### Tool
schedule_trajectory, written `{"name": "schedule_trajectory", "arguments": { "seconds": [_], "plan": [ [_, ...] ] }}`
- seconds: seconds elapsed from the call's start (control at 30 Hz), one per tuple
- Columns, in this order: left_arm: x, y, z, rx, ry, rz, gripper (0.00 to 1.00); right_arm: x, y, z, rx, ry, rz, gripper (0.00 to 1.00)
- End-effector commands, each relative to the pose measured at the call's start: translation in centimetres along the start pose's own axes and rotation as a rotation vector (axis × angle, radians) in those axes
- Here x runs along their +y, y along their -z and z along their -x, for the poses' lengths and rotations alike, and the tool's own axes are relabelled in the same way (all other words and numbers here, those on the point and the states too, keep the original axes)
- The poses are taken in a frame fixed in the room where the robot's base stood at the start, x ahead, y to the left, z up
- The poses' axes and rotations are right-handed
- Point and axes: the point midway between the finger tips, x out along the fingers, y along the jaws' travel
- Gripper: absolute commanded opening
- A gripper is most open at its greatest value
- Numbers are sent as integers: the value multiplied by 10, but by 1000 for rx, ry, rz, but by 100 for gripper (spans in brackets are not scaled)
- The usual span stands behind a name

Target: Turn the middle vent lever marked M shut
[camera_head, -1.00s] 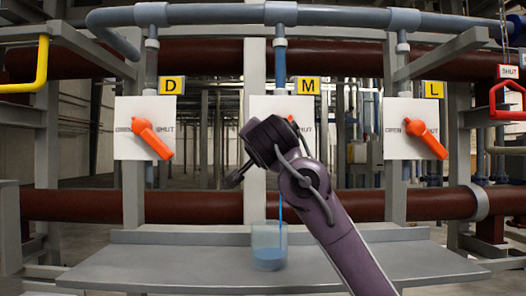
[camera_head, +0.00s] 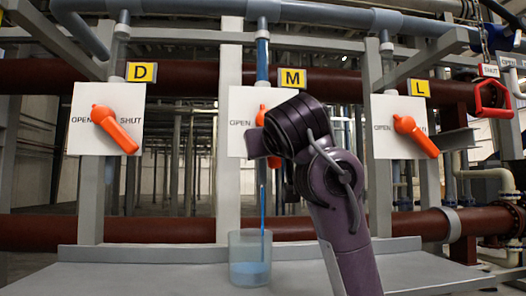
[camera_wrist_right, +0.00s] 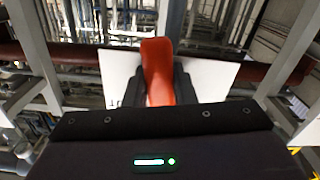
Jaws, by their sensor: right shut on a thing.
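The middle vent lever (camera_head: 261,116) is orange, on a white plate (camera_head: 238,106) under a yellow M tag (camera_head: 292,81). Most of it is hidden behind my right wrist in the head view. In the right wrist view the orange lever (camera_wrist_right: 157,55) stands between the two dark fingers of my right gripper (camera_wrist_right: 158,88), which is shut on it. A thin blue stream (camera_head: 263,205) falls below the M vent into a clear beaker (camera_head: 249,248) holding blue liquid. My left gripper is out of view.
Orange levers D (camera_head: 117,130) and L (camera_head: 415,137) sit on white plates at either side, both slanting down to the right. A red handle (camera_head: 492,98) hangs at the right. A grey ledge (camera_head: 150,275) runs below, mostly clear. Dark red pipes cross behind.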

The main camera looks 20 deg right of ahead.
Motion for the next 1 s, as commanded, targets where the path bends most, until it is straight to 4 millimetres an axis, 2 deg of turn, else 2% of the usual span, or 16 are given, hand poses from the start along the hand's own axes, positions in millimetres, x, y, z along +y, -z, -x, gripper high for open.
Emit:
{"name": "schedule_trajectory", "arguments": {
  "seconds": [0.5, 1.0],
  "plan": [
    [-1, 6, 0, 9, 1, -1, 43, 25, 7, 0, 2, -1, 433, 0],
    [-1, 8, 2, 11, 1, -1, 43, 32, 12, 0, 3, -1, 601, 0]
  ]
}}
